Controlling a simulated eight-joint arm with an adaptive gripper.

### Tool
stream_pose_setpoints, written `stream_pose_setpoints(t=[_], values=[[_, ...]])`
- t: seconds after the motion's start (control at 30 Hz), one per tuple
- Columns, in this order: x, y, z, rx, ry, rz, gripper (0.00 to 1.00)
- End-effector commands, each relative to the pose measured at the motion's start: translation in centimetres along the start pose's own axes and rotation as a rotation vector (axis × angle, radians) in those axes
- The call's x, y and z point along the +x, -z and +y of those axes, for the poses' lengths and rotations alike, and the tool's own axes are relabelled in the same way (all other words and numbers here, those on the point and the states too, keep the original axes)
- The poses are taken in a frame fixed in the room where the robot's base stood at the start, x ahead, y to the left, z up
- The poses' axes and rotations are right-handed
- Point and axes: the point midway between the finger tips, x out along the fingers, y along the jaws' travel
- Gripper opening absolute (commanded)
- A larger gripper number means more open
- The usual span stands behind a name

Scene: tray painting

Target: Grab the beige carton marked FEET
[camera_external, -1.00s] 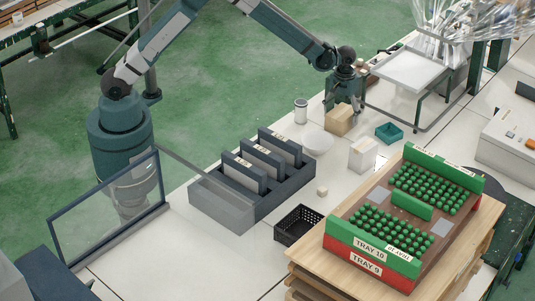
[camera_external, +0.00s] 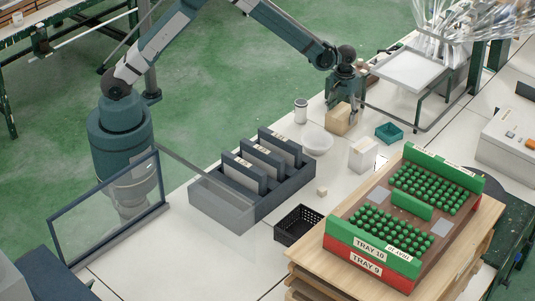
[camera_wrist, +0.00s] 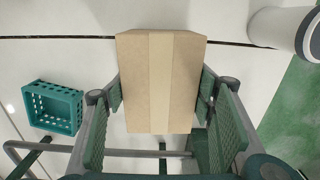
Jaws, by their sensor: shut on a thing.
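The beige carton (camera_external: 338,119) is on the white bench top, below my gripper (camera_external: 346,101). In the wrist view the carton (camera_wrist: 160,75) shows its plain top with a lighter band down the middle. No FEET marking can be read. My gripper (camera_wrist: 160,112) has one green finger pad on each side of the carton and is shut on it. The carton looks upright and still at bench level; I cannot tell whether any gap lies under it.
A raised white plate on a metal frame (camera_external: 412,69) is behind.

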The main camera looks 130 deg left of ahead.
Motion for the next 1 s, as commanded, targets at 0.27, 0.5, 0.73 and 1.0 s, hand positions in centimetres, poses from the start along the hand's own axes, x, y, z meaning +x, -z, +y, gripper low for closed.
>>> stream_pose_setpoints(t=[0.27,0.5,0.73,1.0], values=[[-3.0,0.0,0.0,0.000,0.000,0.000,0.32],[-6.6,0.0,0.0,0.000,0.000,0.000,0.32],[-8.9,0.0,0.0,0.000,0.000,0.000,0.32],[-9.6,0.0,0.0,0.000,0.000,0.000,0.32]])
